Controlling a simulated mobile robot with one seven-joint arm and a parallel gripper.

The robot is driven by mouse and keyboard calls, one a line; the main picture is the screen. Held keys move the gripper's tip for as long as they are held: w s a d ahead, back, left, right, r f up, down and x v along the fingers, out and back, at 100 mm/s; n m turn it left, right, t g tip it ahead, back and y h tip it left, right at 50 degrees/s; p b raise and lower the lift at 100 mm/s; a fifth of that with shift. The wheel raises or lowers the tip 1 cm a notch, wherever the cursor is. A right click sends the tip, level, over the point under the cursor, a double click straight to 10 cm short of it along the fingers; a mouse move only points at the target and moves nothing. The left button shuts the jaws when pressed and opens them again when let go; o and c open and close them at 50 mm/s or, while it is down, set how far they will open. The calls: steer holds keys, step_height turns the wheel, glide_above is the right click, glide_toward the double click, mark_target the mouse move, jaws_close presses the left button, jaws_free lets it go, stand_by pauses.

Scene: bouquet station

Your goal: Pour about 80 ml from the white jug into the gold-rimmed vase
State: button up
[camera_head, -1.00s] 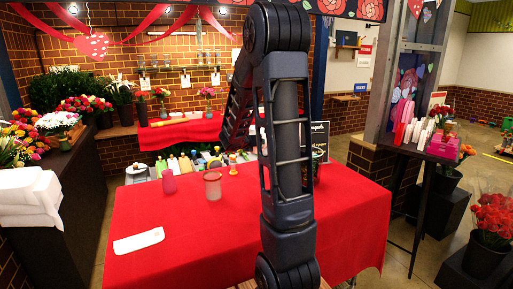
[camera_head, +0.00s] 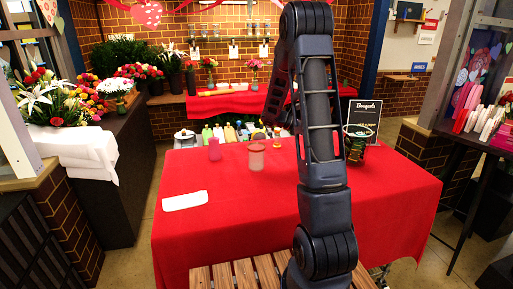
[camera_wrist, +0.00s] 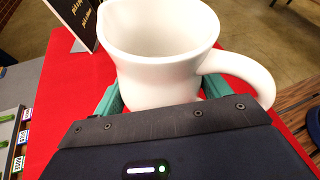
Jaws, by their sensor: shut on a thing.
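The white jug (camera_wrist: 160,60) fills the upper middle of the wrist view, with its handle to the right and its opening facing up. My gripper (camera_wrist: 162,97) is shut on its body, a teal finger on each side. What is inside the jug cannot be made out. In the head view, my arm hides the jug and most of the gripper. A translucent vase (camera_head: 256,158) with a pinkish-gold rim stands on the red-covered table (camera_head: 240,215). A darker glass vessel (camera_head: 356,143) stands right of my arm; which one is the gold-rimmed vase is hard to tell.
A pink vase (camera_head: 214,149) stands left of the translucent one. A white cloth (camera_head: 185,200) lies at the table's left. Several small bottles (camera_head: 228,132) line the back edge. A black sign (camera_head: 363,117) stands at the back right. The table's front middle is clear.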

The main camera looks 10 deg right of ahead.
steer(key=a+f+m+g+y, duration=0.2)
steer(key=a+m+y, duration=0.1)
steer(key=m+y, duration=0.3)
steer(key=a+f+m+g+y, duration=0.3)
steer(key=m+y, duration=0.2)
steer(key=m, duration=0.1)
steer(key=w+a+f+m+g+y, duration=0.1)
steer(key=a+f+m+g+y, duration=0.2)
steer(key=m+y, duration=0.3)
steer(key=shift+a+f+m+y, duration=0.1)
steer(key=shift+a+m+y, duration=0.2)
steer(key=shift+a, duration=0.3)
steer(key=w+a+m+t+y, duration=0.1)
steer(key=w+a+m+y, duration=0.1)
steer(key=w+a+m+t+y, duration=0.3)
steer(key=w+m+t+y, duration=0.1)
steer(key=m, duration=0.1)
steer(key=shift+w+a+r+y, duration=0.15)
steer(key=shift+a+r+y, duration=0.15)
steer(key=shift+a+r, duration=0.1)
steer(key=w+a+r+m+t+y, duration=0.2)
steer(key=w+m+t, duration=0.3)
steer(key=w, duration=0.4)
steer(key=shift+w+a+r+m+t, duration=0.25)
steer(key=shift+a+r+m+t, duration=0.15)
steer(key=shift+a+r+t, duration=0.35)
steer(key=shift+d+f, duration=0.1)
